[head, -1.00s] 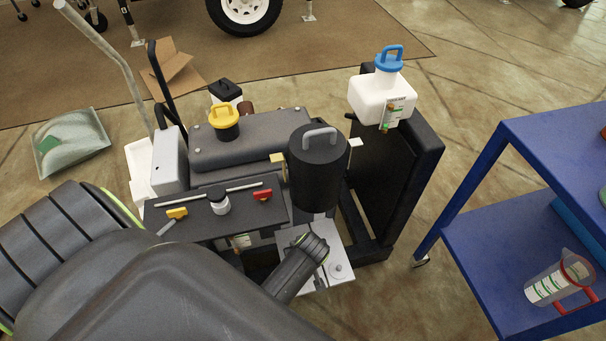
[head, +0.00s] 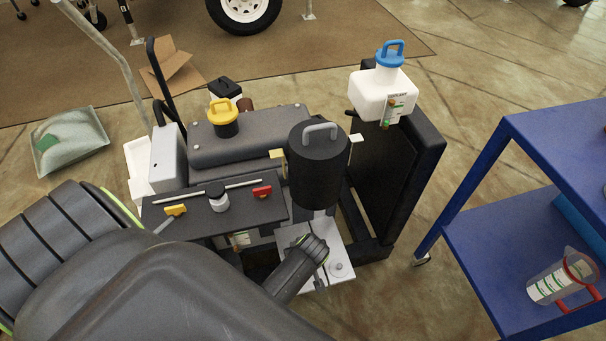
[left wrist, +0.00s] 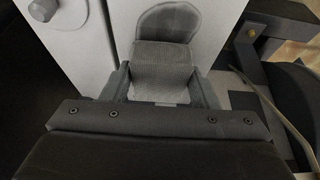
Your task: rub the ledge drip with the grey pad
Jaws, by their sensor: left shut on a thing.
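My left gripper (left wrist: 163,88) is shut on the grey pad (left wrist: 163,62), a textured block between its two fingers in the left wrist view. The pad lies at a pale grey surface (left wrist: 124,28). A darker grey rounded patch (left wrist: 168,20) shows directly beyond the pad; I cannot tell whether it is the drip or part of the pad. Whether the pad touches the surface is unclear. In the head view my left arm comes in over the front of the machine and its gripper is hidden. The ledge drip cannot be made out there. My right gripper is not in view.
The machine carries a black canister (head: 318,170), a yellow cap (head: 223,117), a dark shelf (head: 235,212) with small parts, and a white bottle (head: 380,95) with a blue cap. A blue cart (head: 455,220) stands at the right. Floor between them is clear.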

